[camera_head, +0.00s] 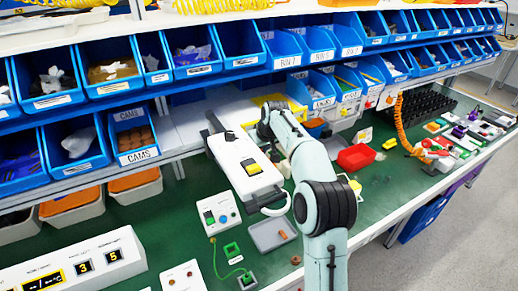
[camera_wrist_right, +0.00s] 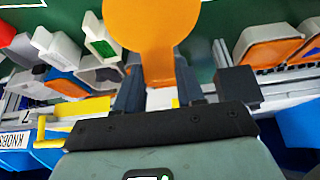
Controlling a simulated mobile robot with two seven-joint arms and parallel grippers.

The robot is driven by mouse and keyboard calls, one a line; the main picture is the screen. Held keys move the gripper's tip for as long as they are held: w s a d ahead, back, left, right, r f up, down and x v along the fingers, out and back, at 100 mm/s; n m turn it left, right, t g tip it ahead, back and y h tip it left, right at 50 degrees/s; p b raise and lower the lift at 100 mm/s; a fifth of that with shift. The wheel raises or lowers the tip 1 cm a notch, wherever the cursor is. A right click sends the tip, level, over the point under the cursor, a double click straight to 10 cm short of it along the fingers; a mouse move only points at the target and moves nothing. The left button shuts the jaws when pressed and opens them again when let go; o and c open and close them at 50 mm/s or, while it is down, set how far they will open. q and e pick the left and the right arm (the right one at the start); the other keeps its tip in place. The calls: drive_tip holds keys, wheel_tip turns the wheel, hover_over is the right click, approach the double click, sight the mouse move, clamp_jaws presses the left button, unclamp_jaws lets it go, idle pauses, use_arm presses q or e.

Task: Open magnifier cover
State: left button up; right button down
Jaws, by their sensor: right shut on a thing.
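My right gripper (camera_wrist_right: 159,88) is shut on the narrow tab of a flat orange round piece (camera_wrist_right: 152,32), which looks like the magnifier cover. The disc extends past the fingertips toward the top of the right wrist view, where its edge is cut off. In the head view my right arm reaches up from the bottom, and its wrist hides the fingertips and the orange piece. A white device with a long body and a yellow-black label (camera_head: 241,163) stands just left of the arm. I cannot tell whether it is the magnifier. My left gripper is not in view.
Blue bins (camera_head: 197,52) line two shelves above the green bench (camera_head: 170,235). A white switch box (camera_head: 218,213) and a grey tray (camera_head: 271,234) stand in front.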

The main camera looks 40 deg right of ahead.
drive_tip(key=shift+w+r, duration=0.2)
drive_tip(key=shift+r, duration=0.05)
drive_tip(key=c, duration=0.7)
unclamp_jaws()
drive_tip(key=shift+f, duration=0.1)
drive_tip(key=shift+w+f, duration=0.15)
drive_tip(key=shift+w, duration=0.05)
drive_tip(key=shift+s+r, duration=0.35)
drive_tip(key=shift+r, duration=0.1)
drive_tip(key=v, duration=1.2)
drive_tip(key=shift+r, duration=0.2)
drive_tip(key=shift+a+f, duration=0.1)
